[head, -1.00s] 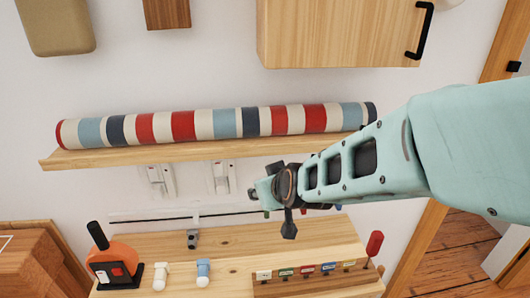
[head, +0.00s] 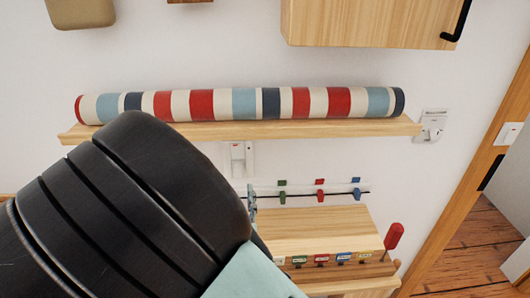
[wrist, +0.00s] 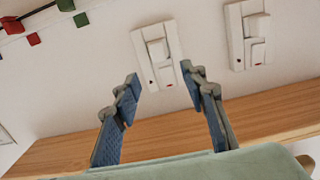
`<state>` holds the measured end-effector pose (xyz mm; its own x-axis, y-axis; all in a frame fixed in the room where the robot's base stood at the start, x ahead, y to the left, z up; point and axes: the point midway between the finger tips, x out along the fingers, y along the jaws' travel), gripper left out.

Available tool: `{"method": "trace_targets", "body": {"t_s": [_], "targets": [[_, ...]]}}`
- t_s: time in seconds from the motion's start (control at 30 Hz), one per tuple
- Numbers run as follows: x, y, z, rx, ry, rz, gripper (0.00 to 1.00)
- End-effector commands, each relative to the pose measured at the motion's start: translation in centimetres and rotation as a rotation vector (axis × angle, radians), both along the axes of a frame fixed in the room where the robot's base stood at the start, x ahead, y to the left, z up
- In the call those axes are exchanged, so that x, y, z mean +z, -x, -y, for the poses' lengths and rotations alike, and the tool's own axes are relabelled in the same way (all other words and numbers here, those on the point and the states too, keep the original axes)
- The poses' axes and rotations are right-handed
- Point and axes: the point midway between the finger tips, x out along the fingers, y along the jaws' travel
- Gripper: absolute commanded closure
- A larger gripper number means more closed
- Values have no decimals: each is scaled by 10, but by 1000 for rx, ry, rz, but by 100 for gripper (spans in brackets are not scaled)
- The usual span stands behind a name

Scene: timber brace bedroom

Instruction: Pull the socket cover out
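Two white wall sockets show in the wrist view, each with a raised white block that looks like a cover. One socket (wrist: 169,67) is ahead of my fingers, with its block (wrist: 157,49) near the gap's line; the other (wrist: 235,40) is to the right. My gripper (wrist: 158,78) is open and empty, its blue-padded fingers apart. Whether the fingertips touch the wall, I cannot tell. In the head view one socket (head: 238,160) shows under the shelf (head: 300,129); my arm hides the wall left of it and most of my gripper.
The shelf's wooden edge (wrist: 60,151) runs close by my fingers in the wrist view. A striped roll (head: 245,104) lies on the shelf. A hook rail (head: 310,190) with coloured clips and a wooden bench (head: 310,230) are below. Another wall fitting (head: 432,126) is at the shelf's right end.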

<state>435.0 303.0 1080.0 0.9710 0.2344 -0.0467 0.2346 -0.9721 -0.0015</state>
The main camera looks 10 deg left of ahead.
Motion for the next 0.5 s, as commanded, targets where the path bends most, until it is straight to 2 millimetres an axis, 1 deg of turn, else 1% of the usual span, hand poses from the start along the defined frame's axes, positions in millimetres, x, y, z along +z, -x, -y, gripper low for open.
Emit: {"method": "trace_targets", "body": {"t_s": [0.3, 0.5], "targets": [[-1, -56, -11, -4, 2, 1, 61], [-3, -83, -18, -2, 2, 0, 61]]}}
